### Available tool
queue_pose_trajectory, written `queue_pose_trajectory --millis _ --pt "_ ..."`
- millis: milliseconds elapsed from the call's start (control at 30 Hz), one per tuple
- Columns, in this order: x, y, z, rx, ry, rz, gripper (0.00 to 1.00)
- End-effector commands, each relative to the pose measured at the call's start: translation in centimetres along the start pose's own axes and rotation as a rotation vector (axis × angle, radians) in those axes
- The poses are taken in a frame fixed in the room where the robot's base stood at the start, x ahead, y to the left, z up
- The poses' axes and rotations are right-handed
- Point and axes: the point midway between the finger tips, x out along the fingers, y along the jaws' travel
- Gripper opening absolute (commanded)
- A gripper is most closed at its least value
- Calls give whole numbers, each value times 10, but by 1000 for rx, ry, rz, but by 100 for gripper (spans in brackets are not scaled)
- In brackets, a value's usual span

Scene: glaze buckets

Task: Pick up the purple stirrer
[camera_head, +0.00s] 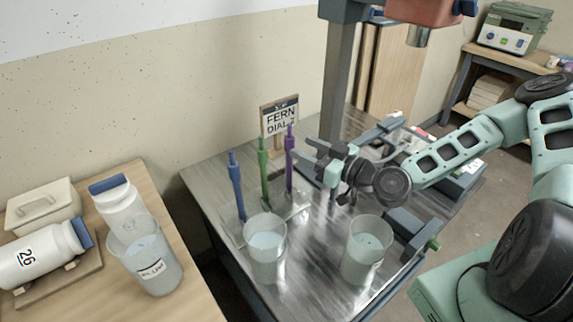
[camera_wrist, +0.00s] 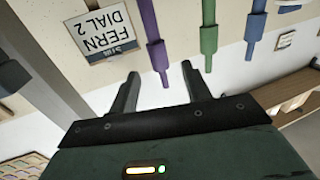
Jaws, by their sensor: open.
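The purple stirrer (camera_head: 289,160) stands upright at the right end of a row of three, behind the two buckets on the metal table. The green stirrer (camera_head: 264,170) is in the middle and the blue stirrer (camera_head: 236,183) at the left. My gripper (camera_head: 325,160) is open and empty, to the right of the purple stirrer in the head view.
Two translucent buckets stand in front, a left one (camera_head: 266,250) and a right one (camera_head: 365,250). A "FERN DIAL" sign (camera_head: 280,117) stands behind the stirrers. A grey column (camera_head: 338,80) rises behind. A wooden table (camera_head: 185,265) at left holds bottles and a labelled bucket (camera_head: 150,265).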

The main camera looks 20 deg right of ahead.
Motion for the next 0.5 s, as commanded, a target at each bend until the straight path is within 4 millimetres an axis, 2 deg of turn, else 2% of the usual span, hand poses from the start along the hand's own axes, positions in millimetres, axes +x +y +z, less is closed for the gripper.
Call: queue_pose_trajectory --millis 100,333,500 --pt "18 0 -2 1 0 -1 48" --pt "34 0 -2 2 -1 0 48" --pt "59 0 -6 3 -1 0 48"
